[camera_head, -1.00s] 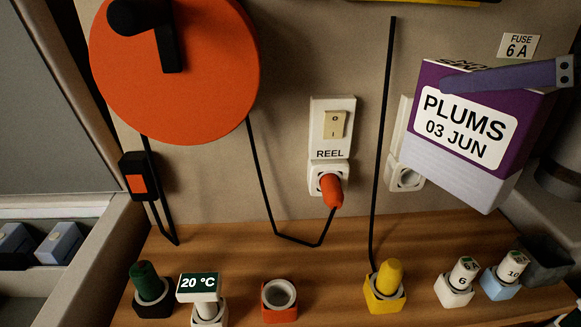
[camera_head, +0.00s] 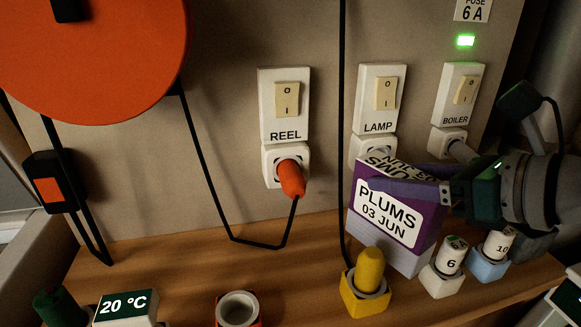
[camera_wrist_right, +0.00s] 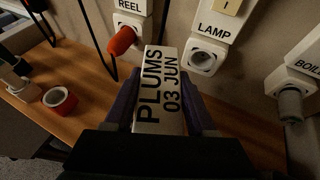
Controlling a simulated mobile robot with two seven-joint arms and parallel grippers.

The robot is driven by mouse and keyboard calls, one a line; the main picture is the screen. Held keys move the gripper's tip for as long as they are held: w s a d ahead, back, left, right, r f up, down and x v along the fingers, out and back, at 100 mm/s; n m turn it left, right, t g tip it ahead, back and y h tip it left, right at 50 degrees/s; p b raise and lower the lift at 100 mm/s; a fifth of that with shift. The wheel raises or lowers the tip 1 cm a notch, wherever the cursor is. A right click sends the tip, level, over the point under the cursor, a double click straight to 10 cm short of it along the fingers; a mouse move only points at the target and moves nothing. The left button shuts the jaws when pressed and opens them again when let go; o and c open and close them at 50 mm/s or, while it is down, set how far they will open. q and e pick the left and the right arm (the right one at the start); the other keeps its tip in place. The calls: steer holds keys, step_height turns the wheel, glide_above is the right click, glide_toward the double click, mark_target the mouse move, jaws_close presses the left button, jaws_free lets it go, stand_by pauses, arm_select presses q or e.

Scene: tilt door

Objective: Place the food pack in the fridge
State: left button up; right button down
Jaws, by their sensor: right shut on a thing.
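The food pack (camera_head: 385,218) is a purple and white box labelled PLUMS 03 JUN. My right gripper (camera_head: 412,186) is shut on it, one purple finger across its upper near side. The pack is held in front of the panel, below the LAMP socket and behind the yellow plug. In the right wrist view the pack's labelled top (camera_wrist_right: 158,90) lies between the two fingers (camera_wrist_right: 160,108). I cannot make out the fridge in these views. My left gripper is not in view.
The REEL socket (camera_head: 272,165) holds an orange plug (camera_head: 291,178); the LAMP socket (camera_wrist_right: 203,57) is empty. A green light (camera_head: 465,41) glows above the BOILER switch (camera_head: 461,90). The yellow plug (camera_head: 370,270), fuses (camera_head: 452,256) and 20 °C display (camera_head: 125,307) line the wooden shelf (camera_head: 200,262).

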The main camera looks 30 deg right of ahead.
mark_target(396, 205)
step_height(396, 205, down, 4)
steer(key=shift+r+b, duration=0.1)
steer(key=shift+b, duration=0.8)
steer(key=shift+w+f, duration=0.1)
steer(key=shift+f, duration=0.2)
steer(key=shift+c, duration=1.1)
jaws_free()
steer(key=shift+f, duration=0.1)
